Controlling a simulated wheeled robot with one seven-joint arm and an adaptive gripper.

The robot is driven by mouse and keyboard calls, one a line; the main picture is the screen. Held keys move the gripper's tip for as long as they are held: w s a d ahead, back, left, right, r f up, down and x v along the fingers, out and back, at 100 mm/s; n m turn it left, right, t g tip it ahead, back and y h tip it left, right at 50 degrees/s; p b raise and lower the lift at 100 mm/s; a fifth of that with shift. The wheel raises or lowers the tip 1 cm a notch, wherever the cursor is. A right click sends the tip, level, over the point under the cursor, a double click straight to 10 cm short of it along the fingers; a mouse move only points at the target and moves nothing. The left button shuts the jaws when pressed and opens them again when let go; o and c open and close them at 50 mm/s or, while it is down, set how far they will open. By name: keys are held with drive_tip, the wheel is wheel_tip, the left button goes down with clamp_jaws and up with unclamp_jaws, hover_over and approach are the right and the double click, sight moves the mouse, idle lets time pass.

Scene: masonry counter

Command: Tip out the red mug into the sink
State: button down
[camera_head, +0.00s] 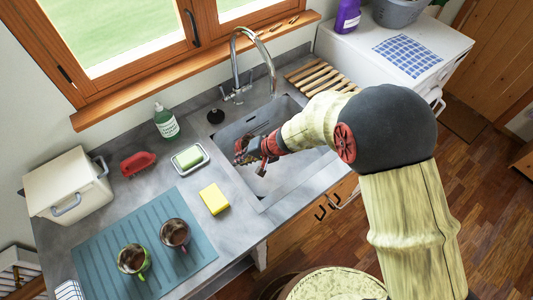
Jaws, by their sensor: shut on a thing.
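My gripper (246,155) is over the left part of the grey sink basin (288,178), at the end of my arm reaching in from the right. It is shut on the red mug (240,146), which shows only as a small red and dark shape among the red and dark fingers. The mug's tilt, its opening and its contents cannot be made out. The sink is set into the grey counter below a tall chrome tap (236,62).
Two dark-filled mugs, one green-handled (132,259) and one purplish (175,234), stand on a blue mat (95,245). A slatted rack (318,77) lies behind right.

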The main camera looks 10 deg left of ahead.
drive_tip(key=a+h+p, duration=0.2)
drive_tip(key=p, duration=0.5)
drive_tip(key=shift+w+p, duration=0.1)
drive_tip(key=shift+p, duration=0.3)
drive_tip(key=p, duration=0.3)
drive_tip(key=a+h+p, duration=0.1)
drive_tip(key=p, duration=0.2)
drive_tip(key=shift+w+r, duration=0.1)
drive_tip(key=shift+r, duration=0.1)
drive_tip(key=p, duration=0.5)
drive_tip(key=a+h+p, duration=0.1)
drive_tip(key=p, duration=0.4)
drive_tip(key=shift+r+g+h+p, duration=0.25)
drive_tip(key=shift+g+h+p, duration=0.05)
drive_tip(key=p, duration=0.5)
drive_tip(key=shift+w+a+r+h, duration=0.1)
drive_tip(key=shift+a+r+h, duration=0.05)
drive_tip(key=shift+a+h, duration=0.2)
drive_tip(key=shift+a, duration=0.1)
drive_tip(key=shift+a+f+h+b, duration=0.25)
drive_tip(key=shift+f+h+b, duration=0.1)
drive_tip(key=shift+b, duration=0.1)
drive_tip(key=shift+a+h, duration=0.15)
drive_tip(key=shift+h, duration=0.15)
